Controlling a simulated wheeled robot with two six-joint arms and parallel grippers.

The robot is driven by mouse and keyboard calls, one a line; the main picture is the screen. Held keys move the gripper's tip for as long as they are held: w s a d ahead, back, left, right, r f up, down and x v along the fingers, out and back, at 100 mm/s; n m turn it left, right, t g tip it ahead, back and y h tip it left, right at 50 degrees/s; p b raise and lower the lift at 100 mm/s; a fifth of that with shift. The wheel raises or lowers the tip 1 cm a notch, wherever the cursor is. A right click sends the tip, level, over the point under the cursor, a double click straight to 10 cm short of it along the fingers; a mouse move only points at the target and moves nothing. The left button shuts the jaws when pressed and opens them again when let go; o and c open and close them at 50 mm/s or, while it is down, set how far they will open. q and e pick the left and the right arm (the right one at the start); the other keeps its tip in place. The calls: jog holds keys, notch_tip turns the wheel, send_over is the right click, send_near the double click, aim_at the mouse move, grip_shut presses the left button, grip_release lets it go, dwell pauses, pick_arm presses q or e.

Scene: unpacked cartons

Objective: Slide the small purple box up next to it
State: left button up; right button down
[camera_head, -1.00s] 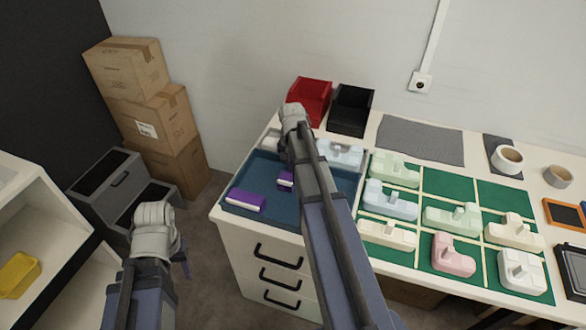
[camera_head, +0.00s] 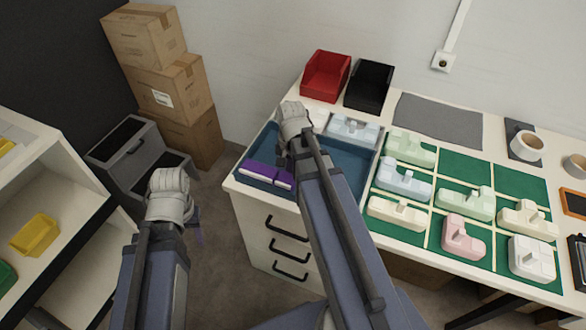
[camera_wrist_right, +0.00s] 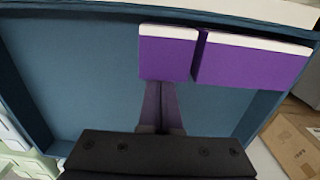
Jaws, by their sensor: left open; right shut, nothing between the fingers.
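The small purple box (camera_wrist_right: 166,56), with a white edge, lies in the blue tray (camera_head: 340,172). It is close beside the longer purple box (camera_wrist_right: 250,62), with only a narrow dark gap showing between them in the right wrist view. In the head view the small box (camera_head: 284,179) is right of the longer box (camera_head: 261,171). My right gripper (camera_wrist_right: 160,86) is shut and empty, its fingertips at the edge of the small box; contact is unclear. My left gripper (camera_head: 198,232) is open and empty, away from the tray over the floor.
A pale blue-white part (camera_head: 352,129) lies at the tray's back. Red (camera_head: 325,76) and black (camera_head: 368,84) bins stand behind it. A green grid board (camera_head: 470,160) with several pastel parts is to the right. A shelf with a yellow bin (camera_head: 35,234) stands left.

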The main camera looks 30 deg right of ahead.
jog(key=w+d, duration=0.3)
jog(key=shift+d, duration=0.15)
pick_arm(q)
notch_tip(320, 180, up, 10)
jog(key=d+p, duration=0.1)
jog(key=p, duration=0.9)
pick_arm(e)
notch_tip(320, 180, up, 10)
jog(key=shift+s, duration=0.2)
jog(key=s+a+n, duration=0.1)
jog(key=a+n, duration=0.1)
jog(key=a, duration=0.2)
jog(key=s+a+n, duration=0.1)
jog(key=a+n, duration=0.1)
jog(key=a, duration=0.2)
jog(key=s+a+n, duration=0.1)
jog(key=a+n, duration=0.1)
jog(key=a, duration=0.2)
jog(key=shift+s+h, duration=0.3)
jog(key=s+a+n, duration=0.7)
jog(key=a, duration=0.4)
jog(key=shift+n+h, duration=0.3)
jog(key=shift+n, duration=0.1)
